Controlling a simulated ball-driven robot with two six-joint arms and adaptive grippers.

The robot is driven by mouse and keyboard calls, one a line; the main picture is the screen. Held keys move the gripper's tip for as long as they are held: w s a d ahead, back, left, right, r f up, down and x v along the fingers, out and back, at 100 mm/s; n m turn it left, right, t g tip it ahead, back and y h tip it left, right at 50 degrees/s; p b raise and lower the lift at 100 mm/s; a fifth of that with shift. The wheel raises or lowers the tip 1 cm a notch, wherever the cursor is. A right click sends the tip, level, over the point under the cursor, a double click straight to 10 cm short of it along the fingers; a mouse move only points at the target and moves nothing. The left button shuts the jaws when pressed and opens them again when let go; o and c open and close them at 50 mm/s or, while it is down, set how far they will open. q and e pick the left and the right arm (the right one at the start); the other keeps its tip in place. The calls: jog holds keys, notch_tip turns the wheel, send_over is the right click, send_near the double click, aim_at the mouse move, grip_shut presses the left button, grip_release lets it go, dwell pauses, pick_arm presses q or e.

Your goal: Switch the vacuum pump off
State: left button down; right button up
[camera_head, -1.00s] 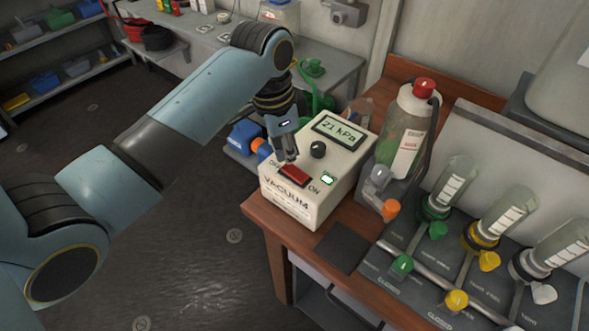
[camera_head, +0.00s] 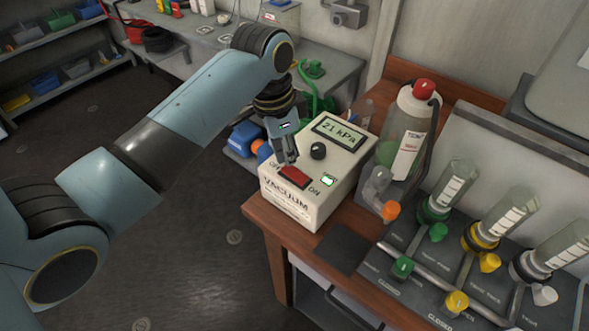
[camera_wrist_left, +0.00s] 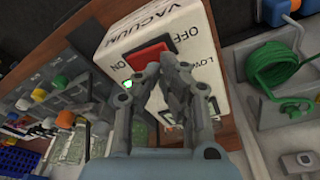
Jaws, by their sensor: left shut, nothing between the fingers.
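The vacuum pump (camera_head: 290,207) is a cream box on the wooden bench, with a display reading 21 kPa (camera_head: 338,131), a black knob (camera_head: 318,151), a red rocker switch (camera_head: 296,177) and a lit green lamp (camera_head: 328,181). OFF is printed at the switch's left end and ON at its right end. My left gripper (camera_head: 287,163) is shut and empty, its tips at the OFF side of the switch; I cannot tell if they touch it. The left wrist view shows the closed fingers (camera_wrist_left: 170,62) beside the red switch (camera_wrist_left: 146,57). My right gripper is not in view.
Right of the pump stand a bottle with a red cap (camera_head: 412,125) and a manifold with green (camera_head: 402,267), yellow (camera_head: 456,302) and white valves. A dark pad (camera_head: 343,248) lies in front.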

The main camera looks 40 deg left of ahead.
aim_at(288, 169)
pick_arm(q)
jog(key=shift+f+b, duration=0.45)
jog(key=shift+f, duration=0.7)
dwell(0.9)
notch_tip(288, 169, up, 2)
jog(key=shift+r+p, duration=0.2)
jog(key=shift+p, duration=0.8)
jog(key=shift+r, duration=2.3)
